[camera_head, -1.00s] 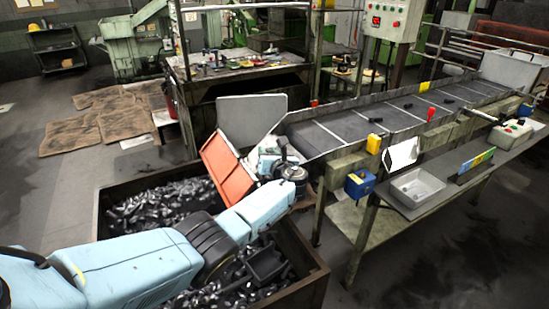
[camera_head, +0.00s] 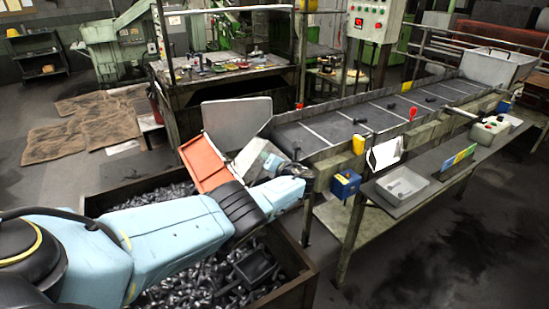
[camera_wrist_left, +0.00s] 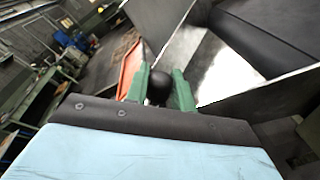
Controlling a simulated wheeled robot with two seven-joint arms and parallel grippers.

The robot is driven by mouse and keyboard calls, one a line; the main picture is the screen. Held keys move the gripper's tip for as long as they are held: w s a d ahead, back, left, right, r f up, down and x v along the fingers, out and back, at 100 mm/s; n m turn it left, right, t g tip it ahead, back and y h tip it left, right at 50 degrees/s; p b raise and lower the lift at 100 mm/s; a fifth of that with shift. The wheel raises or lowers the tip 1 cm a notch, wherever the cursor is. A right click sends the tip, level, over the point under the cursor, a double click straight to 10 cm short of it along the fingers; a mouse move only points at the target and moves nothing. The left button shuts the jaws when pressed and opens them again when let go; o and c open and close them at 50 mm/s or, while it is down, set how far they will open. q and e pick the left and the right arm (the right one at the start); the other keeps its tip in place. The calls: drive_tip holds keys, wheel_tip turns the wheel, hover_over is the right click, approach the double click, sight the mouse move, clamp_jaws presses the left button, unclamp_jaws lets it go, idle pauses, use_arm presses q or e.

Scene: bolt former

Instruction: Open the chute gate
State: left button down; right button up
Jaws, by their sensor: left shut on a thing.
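My left arm reaches across the parts bin to the lower end of the chute. In the left wrist view my left gripper (camera_wrist_left: 158,90) has its two green fingers shut on a round black knob (camera_wrist_left: 157,86). In the head view the fingers and knob are hidden or too small to make out. An orange plate (camera_head: 204,162) and an upright grey plate (camera_head: 236,122) stand at the chute's lower end, left of my wrist. The orange plate also shows in the wrist view (camera_wrist_left: 131,66), left of the knob. Which plate the knob moves cannot be told. My right gripper is out of view.
A bin (camera_head: 300,293) of dark metal parts lies under my arm. The sloping conveyor (camera_head: 320,131) runs up right, with a few dark bolts on it.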

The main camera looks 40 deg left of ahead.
use_arm(q)
drive_tip(key=shift+s+f, duration=0.1)
drive_tip(key=shift+f, duration=0.1)
drive_tip(key=c, duration=1.2)
unclamp_jaws()
drive_tip(key=shift+r, duration=0.1)
drive_tip(key=shift+d+r+p, duration=0.15)
drive_tip(key=shift+d+p, duration=0.25)
drive_tip(key=shift+p, duration=0.1)
drive_tip(key=p+v, duration=0.4)
drive_tip(key=v, duration=0.8)
drive_tip(key=shift+s+d+p, duration=0.15)
drive_tip(key=shift+d+p, duration=0.15)
drive_tip(key=shift+p, duration=0.1)
